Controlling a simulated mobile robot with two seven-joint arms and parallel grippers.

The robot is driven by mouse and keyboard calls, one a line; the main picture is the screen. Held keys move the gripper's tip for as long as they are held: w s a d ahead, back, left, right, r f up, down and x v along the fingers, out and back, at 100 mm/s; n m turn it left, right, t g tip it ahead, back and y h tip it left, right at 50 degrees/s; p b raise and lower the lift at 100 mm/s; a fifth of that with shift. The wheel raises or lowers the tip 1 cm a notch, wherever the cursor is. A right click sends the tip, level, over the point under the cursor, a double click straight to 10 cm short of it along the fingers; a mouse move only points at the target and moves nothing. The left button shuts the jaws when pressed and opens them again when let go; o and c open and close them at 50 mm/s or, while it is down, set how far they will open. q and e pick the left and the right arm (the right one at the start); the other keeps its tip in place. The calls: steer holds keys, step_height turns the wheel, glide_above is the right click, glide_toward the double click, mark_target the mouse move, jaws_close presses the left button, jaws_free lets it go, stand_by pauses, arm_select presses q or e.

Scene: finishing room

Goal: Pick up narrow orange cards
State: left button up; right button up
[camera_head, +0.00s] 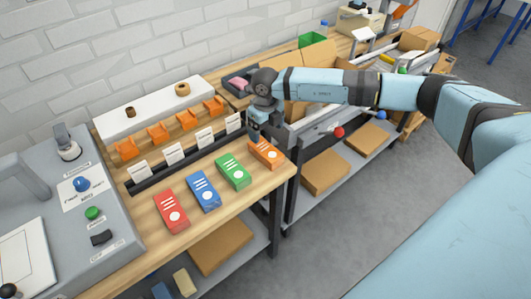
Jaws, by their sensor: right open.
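A narrow orange card pack (266,154) with white stripes and a white dot lies on the wooden table near its right front corner. It is the last in a row with a green pack (233,171), a blue pack (204,191) and a red pack (171,211). My right gripper (255,134) points down just above the back end of the orange pack. It is open, and I cannot tell whether it touches the pack. My left gripper is out of view.
Behind the packs stand white label cards (205,139) in a dark rail and several orange holders (186,120). A grey machine (97,215) with knobs stands at the left. Cardboard boxes (325,172) lie on a lower shelf. Grey floor is clear at the front.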

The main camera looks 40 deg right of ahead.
mark_target(266, 149)
step_height(266, 149, down, 10)
steer(key=shift+a+r+p, duration=0.15)
steer(key=shift+p, duration=0.35)
steer(key=shift+s, duration=0.1)
steer(key=c, duration=1)
steer(key=shift+c, duration=0.6)
steer(key=shift+r, duration=0.15)
